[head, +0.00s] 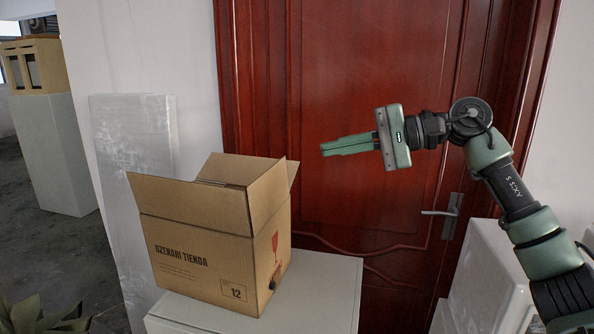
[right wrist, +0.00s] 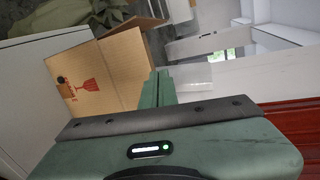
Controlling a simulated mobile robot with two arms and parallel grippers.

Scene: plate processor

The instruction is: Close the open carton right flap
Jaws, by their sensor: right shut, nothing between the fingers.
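A brown cardboard carton (head: 205,254) stands upright on a white stand, its flaps raised and its top open. The right flap (head: 268,192) sticks up and leans outward on the carton's right side. The front flap (head: 187,203) also stands up, tilted toward me. My right gripper (head: 322,150) is shut and empty. It is held in the air to the right of the carton, a little above the right flap and apart from it. The carton (right wrist: 98,75) also shows in the right wrist view, beyond the fingertips (right wrist: 157,75). My left gripper is not in view.
The white stand (head: 330,285) has bare top to the right of the carton. A red wooden door (head: 375,75) with a metal handle (head: 440,212) is behind. A white block (head: 485,280) stands at the lower right. A pale panel (head: 133,150) leans at the left wall.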

